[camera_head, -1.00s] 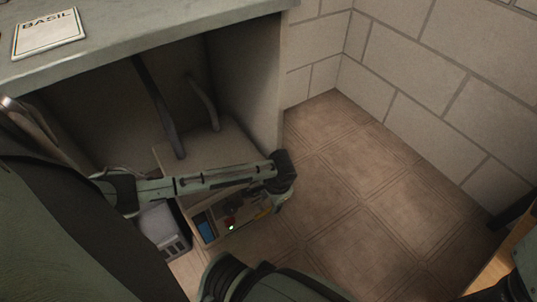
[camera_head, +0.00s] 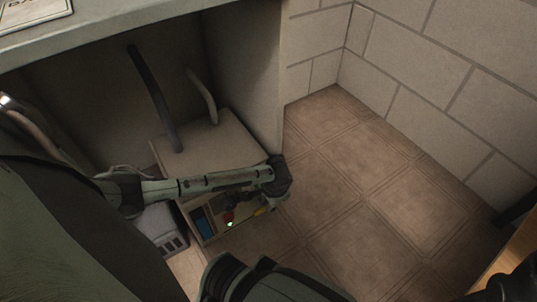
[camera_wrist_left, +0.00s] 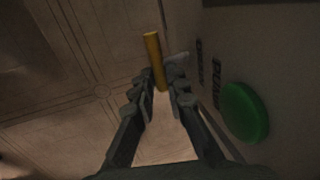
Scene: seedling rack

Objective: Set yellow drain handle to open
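The yellow drain handle (camera_head: 262,210) sits at the right end of the control box front in the head view, partly covered by my left gripper (camera_head: 272,204). In the left wrist view the handle (camera_wrist_left: 153,52) is a straight yellow bar, its lower part between the two fingertips. My left gripper (camera_wrist_left: 160,80) is closed in around it, with a finger close against each side. A green button (camera_wrist_left: 244,111) and dark lettering, partly readable as PUMP, are on the panel beside it. My right gripper (camera_head: 508,288) shows only as a dark part at the lower right edge.
The control box (camera_head: 205,150) stands under the grey bench (camera_head: 150,18), with a blue screen (camera_head: 203,222) and a red knob (camera_head: 229,217). Tiled floor (camera_head: 350,190) to the right is clear up to the block wall (camera_head: 420,80).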

